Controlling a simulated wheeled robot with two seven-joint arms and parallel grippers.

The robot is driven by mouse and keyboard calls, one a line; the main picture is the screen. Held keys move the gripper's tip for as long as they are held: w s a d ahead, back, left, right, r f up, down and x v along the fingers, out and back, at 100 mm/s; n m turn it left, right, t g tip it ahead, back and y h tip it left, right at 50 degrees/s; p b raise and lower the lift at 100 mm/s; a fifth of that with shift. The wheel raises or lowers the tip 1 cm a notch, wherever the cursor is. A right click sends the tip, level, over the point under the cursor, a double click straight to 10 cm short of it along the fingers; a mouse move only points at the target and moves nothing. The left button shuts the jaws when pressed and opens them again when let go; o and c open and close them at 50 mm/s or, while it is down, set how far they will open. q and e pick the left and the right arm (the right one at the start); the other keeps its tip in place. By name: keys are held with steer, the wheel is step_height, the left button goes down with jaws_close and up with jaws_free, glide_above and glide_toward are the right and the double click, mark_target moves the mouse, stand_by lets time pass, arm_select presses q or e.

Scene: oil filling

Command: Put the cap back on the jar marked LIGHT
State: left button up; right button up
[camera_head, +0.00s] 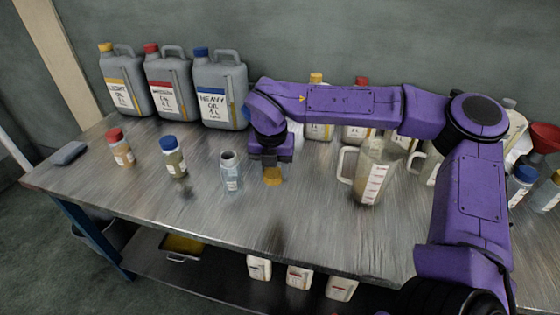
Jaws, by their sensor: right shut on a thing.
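My right gripper (271,163) reaches down from above and is shut on a yellow cap (273,176). The cap shows below the fingers, near the table top; whether it touches the table I cannot tell. An uncapped clear jar (231,172) stands upright just left of the gripper, its grey mouth open. Its label is too small to read. Two capped jars stand further left, a red-capped jar (121,148) and a blue-capped jar (173,157). My left gripper is not in view.
Yellow-, red- and blue-capped canisters (221,90) line the back left of the metal table (130,195). A grey block (70,153) lies at the left end. A measuring jug (372,172) stands right of the gripper. The front table strip is clear.

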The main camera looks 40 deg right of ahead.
steer(key=n, duration=0.3)
steer(key=a+f+n+y, duration=0.1)
steer(key=n, duration=0.3)
steer(key=a+f+n, duration=0.1)
steer(key=n, duration=0.6)
steer(key=a+f+n, duration=0.1)
steer(key=n, duration=0.3)
steer(key=a+f+n+y, duration=0.1)
steer(key=n, duration=0.2)
steer(key=shift+n, duration=0.3)
steer(key=n, duration=0.2)
steer(key=a+n+g, duration=0.1)
steer(key=n, duration=0.1)
steer(key=f+n, duration=0.1)
steer(key=n, duration=0.2)
steer(key=shift+a+f, duration=0.1)
steer(key=shift+a, duration=0.1)
steer(key=n, duration=0.3)
steer(key=a+f+n, duration=0.1)
steer(key=n, duration=0.3)
steer(key=a+f+n+g, duration=0.1)
steer(key=n, duration=0.2)
steer(key=shift+s+n, duration=0.15)
steer(key=shift+n, duration=0.15)
steer(key=n, duration=0.3)
steer(key=a+n+h, duration=0.1)
steer(key=n, duration=0.1)
steer(key=shift+s+f, duration=0.1)
steer(key=shift+f, duration=0.3)
